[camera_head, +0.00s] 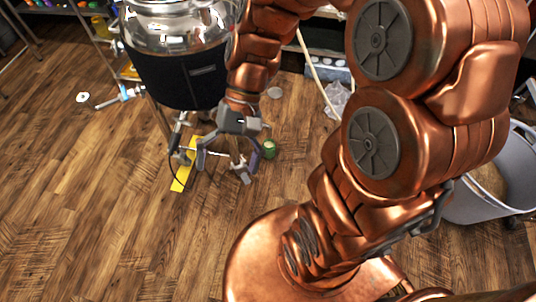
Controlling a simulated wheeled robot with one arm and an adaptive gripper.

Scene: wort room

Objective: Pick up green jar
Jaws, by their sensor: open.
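A small green jar (270,149) stands on the wooden floor near the middle of the camera_head view. My gripper (217,166) points down, just left of the jar in the picture. Its fingers are spread apart, and I see nothing held between them. The jar is outside the fingers, close to the right-hand one. I cannot tell from this one view how high the gripper is above the floor or whether it touches the jar.
A steel kettle with a black jacket (180,72) stands behind and left of my gripper. A yellow strip (182,172) lies by the left finger. A grey bin (485,208) stands at right. A clear crumpled bag (337,98) lies behind. The left floor is mostly clear.

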